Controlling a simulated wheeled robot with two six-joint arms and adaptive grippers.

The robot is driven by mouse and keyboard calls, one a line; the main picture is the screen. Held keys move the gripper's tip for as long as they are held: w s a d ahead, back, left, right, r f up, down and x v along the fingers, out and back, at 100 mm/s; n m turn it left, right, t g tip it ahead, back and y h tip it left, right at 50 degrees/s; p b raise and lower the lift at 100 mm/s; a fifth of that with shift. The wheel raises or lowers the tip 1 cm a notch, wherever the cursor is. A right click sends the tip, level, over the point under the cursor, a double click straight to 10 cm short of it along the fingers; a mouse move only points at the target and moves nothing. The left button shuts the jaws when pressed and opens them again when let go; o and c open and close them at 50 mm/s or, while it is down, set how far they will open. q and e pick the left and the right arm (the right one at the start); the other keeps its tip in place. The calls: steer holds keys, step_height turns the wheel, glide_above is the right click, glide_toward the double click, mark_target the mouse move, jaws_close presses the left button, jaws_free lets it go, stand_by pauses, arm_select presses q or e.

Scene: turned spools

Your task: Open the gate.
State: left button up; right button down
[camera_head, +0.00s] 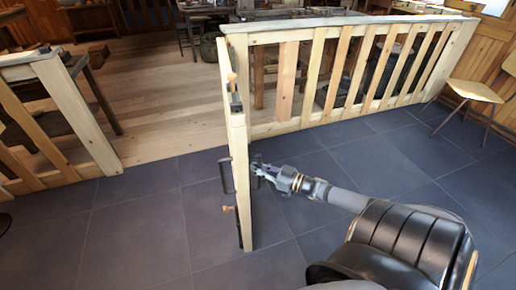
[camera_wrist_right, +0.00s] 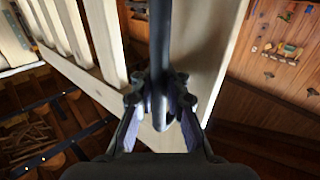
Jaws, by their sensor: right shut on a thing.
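The pale wooden gate (camera_head: 240,200) stands swung out from the fence line toward me, seen nearly edge-on in the head view. A dark handle (camera_head: 225,176) shows on its left face, with a latch with a wooden knob (camera_head: 228,208) below it. My right gripper (camera_head: 260,170) is at the gate's right face, shut on a dark bar handle there. In the right wrist view this bar handle (camera_wrist_right: 160,45) runs between the fingers of the gripper (camera_wrist_right: 160,112), against the pale gate wood. My left gripper is not in view.
A slatted fence (camera_head: 345,75) runs right from the gate's far end. Another fence section with a post (camera_head: 78,115) stands at the left, with a clear gap of wooden floor (camera_head: 160,110) between. A chair (camera_head: 475,90) is at the far right. Dark floor tiles (camera_head: 140,225) are free left of the gate.

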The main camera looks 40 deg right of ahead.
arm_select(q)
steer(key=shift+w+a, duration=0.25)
arm_select(e)
steer(key=shift+s+a+f, duration=0.1)
steer(key=shift+s+f, duration=0.1)
steer(key=shift+f, duration=0.05)
steer(key=c, duration=1.7)
jaws_free()
steer(key=o, duration=0.4)
steer(key=shift+s+r, duration=0.15)
steer(key=shift+r, duration=0.15)
steer(key=shift+c, duration=0.2)
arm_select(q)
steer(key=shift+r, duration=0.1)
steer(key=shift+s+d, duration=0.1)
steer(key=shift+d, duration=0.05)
arm_select(e)
steer(key=v, duration=0.7)
steer(key=shift+s, duration=0.15)
